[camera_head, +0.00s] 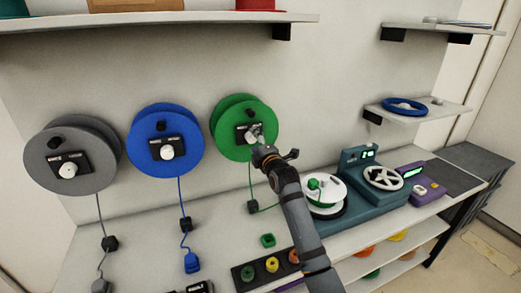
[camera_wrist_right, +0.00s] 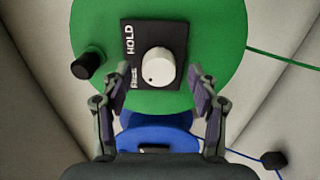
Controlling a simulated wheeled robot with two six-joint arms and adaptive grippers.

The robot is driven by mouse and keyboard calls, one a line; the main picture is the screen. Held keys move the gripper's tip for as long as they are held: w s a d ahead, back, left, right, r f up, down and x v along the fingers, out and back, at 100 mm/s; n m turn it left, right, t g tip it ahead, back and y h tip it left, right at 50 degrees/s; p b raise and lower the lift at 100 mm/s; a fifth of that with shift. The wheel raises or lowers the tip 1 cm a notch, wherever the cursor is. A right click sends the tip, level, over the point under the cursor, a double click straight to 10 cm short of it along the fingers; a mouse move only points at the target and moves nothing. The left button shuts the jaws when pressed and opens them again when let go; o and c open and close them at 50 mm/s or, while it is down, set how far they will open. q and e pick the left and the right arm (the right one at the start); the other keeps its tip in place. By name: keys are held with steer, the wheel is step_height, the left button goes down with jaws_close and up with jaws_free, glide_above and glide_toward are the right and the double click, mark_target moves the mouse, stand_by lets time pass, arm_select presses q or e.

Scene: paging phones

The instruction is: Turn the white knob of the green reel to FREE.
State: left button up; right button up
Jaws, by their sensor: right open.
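The green reel (camera_head: 231,143) hangs on the wall, right of the blue one. Its black plate (camera_wrist_right: 142,38) carries the words HOLD and, partly covered by a finger, what looks like FREE. The round white knob (camera_wrist_right: 157,68) sits on this plate; a dark dot on its face lies at the lower left, on the FREE side. My right gripper (camera_head: 260,140) is in front of the reel and hides part of the plate in the head view. In the right wrist view its fingers (camera_wrist_right: 160,88) are open on both sides of the knob, with gaps. My left gripper is not in view.
A black peg (camera_wrist_right: 86,65) sticks out of the green reel beside the plate. A blue reel (camera_head: 148,119) and a grey reel (camera_head: 50,165) hang to the left. A shelf (camera_head: 200,17) runs above; a teal machine (camera_head: 375,207) stands on the bench at right.

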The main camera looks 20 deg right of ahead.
steer(key=s, duration=1)
steer(key=shift+d, duration=0.15)
steer(key=shift+s, duration=0.1)
